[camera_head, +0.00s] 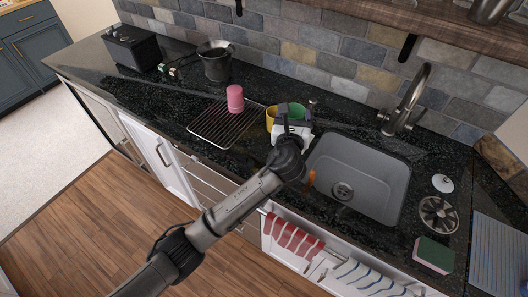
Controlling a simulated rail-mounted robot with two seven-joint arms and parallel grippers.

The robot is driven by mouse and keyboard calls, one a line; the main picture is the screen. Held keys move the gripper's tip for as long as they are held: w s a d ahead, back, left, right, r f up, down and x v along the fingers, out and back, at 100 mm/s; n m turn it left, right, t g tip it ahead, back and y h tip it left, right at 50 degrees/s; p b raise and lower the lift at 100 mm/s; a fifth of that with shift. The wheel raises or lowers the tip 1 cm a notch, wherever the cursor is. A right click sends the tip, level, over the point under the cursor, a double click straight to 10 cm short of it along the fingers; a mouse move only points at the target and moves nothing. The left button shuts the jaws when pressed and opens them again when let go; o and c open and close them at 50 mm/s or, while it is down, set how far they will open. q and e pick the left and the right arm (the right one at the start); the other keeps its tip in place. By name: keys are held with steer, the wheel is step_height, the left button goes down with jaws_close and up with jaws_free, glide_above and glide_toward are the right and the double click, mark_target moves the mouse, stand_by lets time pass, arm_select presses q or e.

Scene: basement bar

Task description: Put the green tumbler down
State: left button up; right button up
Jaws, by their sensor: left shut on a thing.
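The green tumbler (297,111) shows only in part, behind my left gripper (293,122), at the counter left of the sink. My left gripper is shut on it and covers its lower part. Whether its base touches the counter is hidden. A yellow cup (271,117) is just left of the gripper, close to the green tumbler. A pink tumbler (235,98) stands upside down or closed-end up on the wire drying rack (212,128); I cannot tell which. My right gripper is not in view.
The grey sink (375,180) lies right of my gripper, with a faucet (408,100) behind it. A small orange thing (311,178) is at its left edge. A dark pot (215,65) and black toaster (131,47) stand further left. A green sponge (434,253) lies at right.

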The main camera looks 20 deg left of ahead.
arm_select(q)
steer(key=shift+w+d+f+b, duration=0.15)
steer(key=shift+w+f+b, duration=0.1)
steer(key=shift+f, duration=0.15)
steer(key=shift+w+d+f+b, duration=0.15)
steer(key=shift+f+b, duration=0.05)
steer(key=shift+f, duration=0.15)
steer(key=shift+w+a+f+b, duration=0.6)
steer(key=shift+a+f+b, duration=0.15)
steer(key=shift+a+f, duration=1.05)
steer(key=shift+w+a+f+b, duration=0.65)
steer(key=shift+a+f+b, duration=0.05)
steer(key=shift+a+f, duration=1.1)
steer(key=shift+w+a+f+b, duration=0.6)
steer(key=shift+a+f+b, duration=0.15)
steer(key=shift+a+f, duration=1.05)
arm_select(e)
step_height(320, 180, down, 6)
arm_select(q)
steer(key=shift+f, duration=0.2)
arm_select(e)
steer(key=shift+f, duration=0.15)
arm_select(q)
steer(key=o, duration=1)
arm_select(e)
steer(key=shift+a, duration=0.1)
